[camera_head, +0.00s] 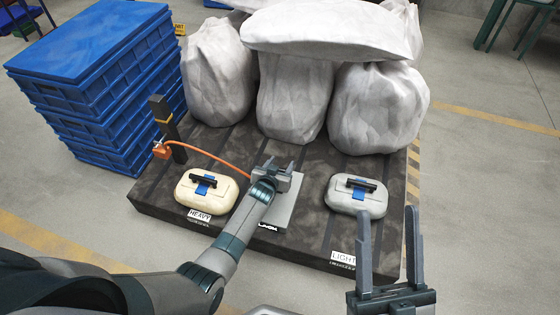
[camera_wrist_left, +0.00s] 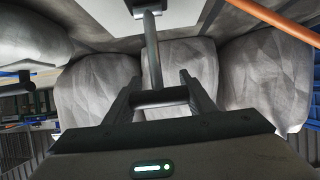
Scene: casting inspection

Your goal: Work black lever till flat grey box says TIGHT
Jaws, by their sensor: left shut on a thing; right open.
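The flat grey box (camera_head: 290,212) lies on the dark pallet, mostly behind my left gripper and forearm. A small dark label with white letters shows at its front edge; I cannot read a status word. My left gripper (camera_head: 277,170) is over the box's far part. In the left wrist view, its fingers (camera_wrist_left: 160,93) are shut on the black lever's crossbar (camera_wrist_left: 160,97), which sits on a grey rod (camera_wrist_left: 152,50). The lever is hidden in the head view. My right gripper (camera_head: 388,214) is open and empty, near the pallet's front right.
A cream case (camera_head: 184,196) marked HEAVY stands left of the box, a grey case (camera_head: 372,205) marked LIGHT right. An orange hose (camera_head: 221,158) runs from a black post (camera_head: 165,125). White sacks (camera_head: 380,115) fill the back; blue crates (camera_head: 95,95) stand left.

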